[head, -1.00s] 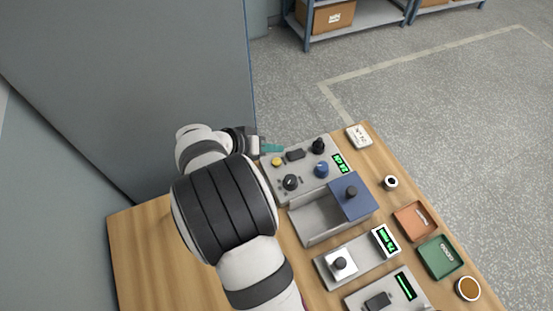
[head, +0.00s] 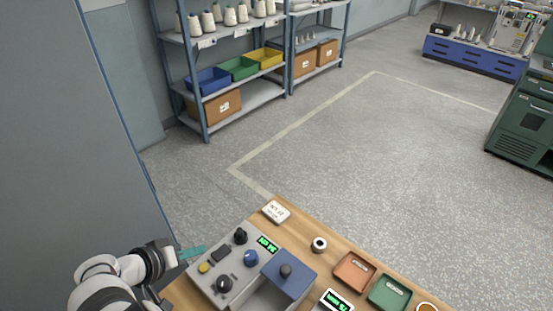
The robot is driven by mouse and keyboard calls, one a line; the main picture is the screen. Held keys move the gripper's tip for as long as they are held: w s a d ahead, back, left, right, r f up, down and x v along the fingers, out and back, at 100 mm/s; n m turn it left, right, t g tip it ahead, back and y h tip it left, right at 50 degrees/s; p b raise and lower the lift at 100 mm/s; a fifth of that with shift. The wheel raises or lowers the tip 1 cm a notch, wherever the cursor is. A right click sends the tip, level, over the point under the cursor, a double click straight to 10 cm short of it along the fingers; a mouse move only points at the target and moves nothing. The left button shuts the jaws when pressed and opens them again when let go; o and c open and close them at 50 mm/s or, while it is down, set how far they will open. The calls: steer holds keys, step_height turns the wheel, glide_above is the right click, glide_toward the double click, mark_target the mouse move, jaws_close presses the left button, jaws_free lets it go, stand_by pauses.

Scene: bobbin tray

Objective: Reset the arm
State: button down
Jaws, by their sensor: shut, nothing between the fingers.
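My gripper (head: 192,252), with teal fingers, shows at the lower left in the head view. It is shut and empty, with its fingers pointing right at the left edge of the grey control box (head: 227,292). I cannot tell how high it is above the table. My white and black arm comes in from the lower left corner, and most of it is cut off by the bottom edge. The control box carries a yellow button (head: 203,267), black knobs, a blue knob (head: 250,257) and a lit green display (head: 267,244).
A box with a blue sliding lid (head: 289,274) stands right of the control box. Beyond are a small dark-holed spool (head: 319,244), an orange tray (head: 354,271), a green tray (head: 389,293) and a white card (head: 276,211). A tall grey panel (head: 60,130) stands left. Open floor lies beyond the table.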

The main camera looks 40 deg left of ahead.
steer(key=w+d+r+m+g+h, duration=0.1)
steer(key=w+d+r+m+h, duration=0.15)
steer(key=w+d, duration=0.45)
steer(key=w+d+r+m+g+h, duration=0.1)
steer(key=w+d+r+m+h, duration=0.1)
steer(key=w+d+r, duration=0.35)
steer(key=w+d+r+m+g, duration=0.2)
steer(key=d+m+g, duration=0.25)
steer(key=d, duration=1.45)
steer(key=s+d+r+m+g+y, duration=0.1)
steer(key=s+d+m+y, duration=0.3)
steer(key=s+d, duration=1)
steer(key=m+g, duration=0.1)
steer(key=m, duration=0.2)
steer(key=shift+s+d+m+g, duration=0.15)
steer(key=shift+s+m+g, duration=0.15)
steer(key=shift+m+g, duration=0.1)
steer(key=shift+r+y, duration=0.1)
steer(key=shift+y, duration=0.15)
